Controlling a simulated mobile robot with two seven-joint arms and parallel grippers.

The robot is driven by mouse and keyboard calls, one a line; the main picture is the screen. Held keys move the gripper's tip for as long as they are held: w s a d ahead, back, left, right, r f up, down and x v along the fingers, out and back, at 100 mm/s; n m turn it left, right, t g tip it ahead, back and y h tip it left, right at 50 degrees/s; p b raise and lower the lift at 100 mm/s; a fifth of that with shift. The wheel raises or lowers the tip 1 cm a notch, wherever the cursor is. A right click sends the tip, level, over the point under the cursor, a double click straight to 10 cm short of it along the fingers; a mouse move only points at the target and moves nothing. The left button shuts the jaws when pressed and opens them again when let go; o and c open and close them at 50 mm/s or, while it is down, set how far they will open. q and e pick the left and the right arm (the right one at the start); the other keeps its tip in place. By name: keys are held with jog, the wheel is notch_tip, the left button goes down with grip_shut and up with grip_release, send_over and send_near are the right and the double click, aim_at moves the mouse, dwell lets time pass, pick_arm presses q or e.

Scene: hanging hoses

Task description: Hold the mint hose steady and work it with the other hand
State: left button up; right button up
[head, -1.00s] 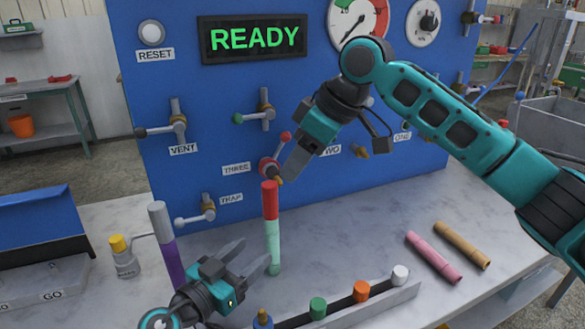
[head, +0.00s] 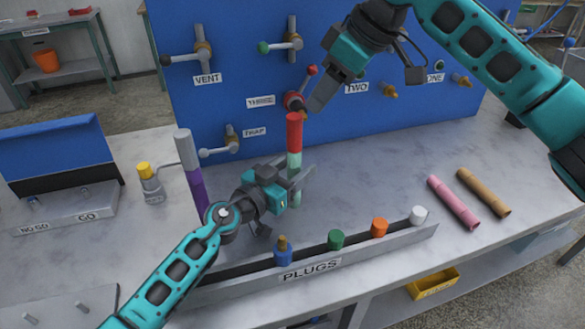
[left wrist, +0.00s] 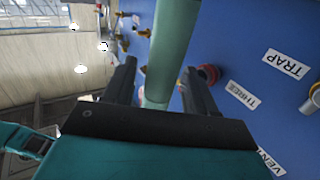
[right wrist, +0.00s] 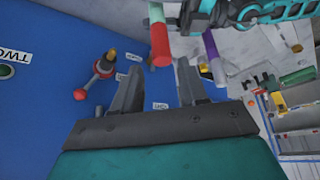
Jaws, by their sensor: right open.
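The mint hose (head: 295,160) stands upright before the blue panel, with a red upper section (head: 294,130). My left gripper (head: 302,178) is at its mid-height, fingers open on either side of it. In the left wrist view the mint hose (left wrist: 165,55) runs between the two fingers (left wrist: 160,65), with a visible gap at the left finger. My right gripper (head: 318,105) is open and empty, up and right of the red top, near the THREE valve. In the right wrist view the red section (right wrist: 160,45) is beyond the empty fingers (right wrist: 158,75).
A purple hose with a grey top (head: 193,170) stands to the left, beside a yellow-capped bottle (head: 150,182). A PLUGS rack (head: 310,265) with several plugs lies in front. Pink (head: 453,202) and tan (head: 484,192) hoses lie at right. The THREE valve (head: 293,100) is close behind.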

aim_at(294, 130)
pick_arm(q)
jog(key=c, duration=0.9)
jog(key=shift+c, duration=0.2)
pick_arm(e)
jog(key=shift+o, duration=1.3)
jog(key=shift+w, duration=0.1)
jog(key=shift+o, duration=0.4)
jog(key=shift+w+a+r+n, duration=0.1)
jog(key=shift+w+a+n, duration=0.1)
jog(key=shift+w+n, duration=0.1)
jog(key=w+a+n+h, duration=0.1)
jog(key=n, duration=0.1)
jog(key=a+r+n+g+h, duration=0.1)
jog(key=n, duration=0.1)
jog(key=w+a+n+h, duration=0.1)
jog(key=a+n, duration=0.1)
jog(key=shift+w+r+g+h, duration=0.2)
jog(key=shift+w+g+h, duration=0.1)
jog(key=shift+g, duration=0.1)
jog(key=shift+s+a+r+n+g+h, duration=0.25)
jog(key=shift+n+h, duration=0.1)
jog(key=shift+n, duration=0.2)
jog(key=shift+s+a+r+n+g+h, duration=0.15)
jog(key=shift+r+n+h, duration=0.15)
jog(key=shift+n, duration=0.25)
notch_tip(294, 130, down, 12)
jog(key=shift+f, duration=0.1)
grip_shut()
